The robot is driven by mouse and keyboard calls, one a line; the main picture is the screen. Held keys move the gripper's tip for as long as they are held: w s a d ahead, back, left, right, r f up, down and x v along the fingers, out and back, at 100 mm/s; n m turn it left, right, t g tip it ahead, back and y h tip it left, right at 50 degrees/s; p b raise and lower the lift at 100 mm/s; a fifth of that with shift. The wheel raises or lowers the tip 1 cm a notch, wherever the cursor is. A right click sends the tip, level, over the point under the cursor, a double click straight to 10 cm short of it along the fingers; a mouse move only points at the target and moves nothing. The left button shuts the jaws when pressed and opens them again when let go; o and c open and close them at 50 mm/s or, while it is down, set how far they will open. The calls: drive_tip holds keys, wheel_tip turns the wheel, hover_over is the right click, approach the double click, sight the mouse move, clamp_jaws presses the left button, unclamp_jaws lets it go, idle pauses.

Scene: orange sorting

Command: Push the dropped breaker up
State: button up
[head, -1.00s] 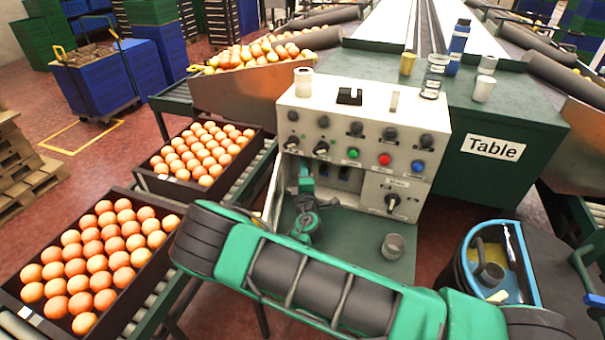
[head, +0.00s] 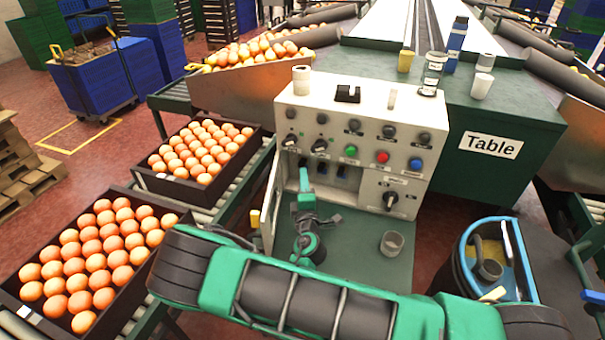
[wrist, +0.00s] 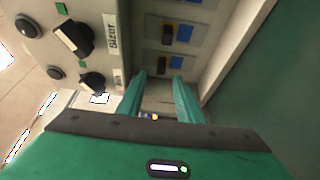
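The breakers sit in the open recess of the white control panel (head: 400,112). In the wrist view two show clearly, one higher (wrist: 180,34) and one below it (wrist: 174,63), each with black and blue parts. A small orange and blue bit (wrist: 155,117) shows low between my fingers, perhaps another breaker, mostly hidden. I cannot tell which breaker is dropped. My gripper (wrist: 158,95) has its two green fingers apart, with a gap between them, pointing into the recess. In the head view my gripper (head: 305,182) is at the recess's left side; contact cannot be seen.
Knobs and coloured buttons (head: 382,157) line the panel above the recess. A grey cup (head: 392,243) stands on the green shelf to the right. The open cabinet door (head: 270,200) is close on the left. A bin (head: 490,262) stands at the right.

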drive_tip(key=s, duration=0.3)
drive_tip(key=shift+s, duration=0.1)
idle(0.4)
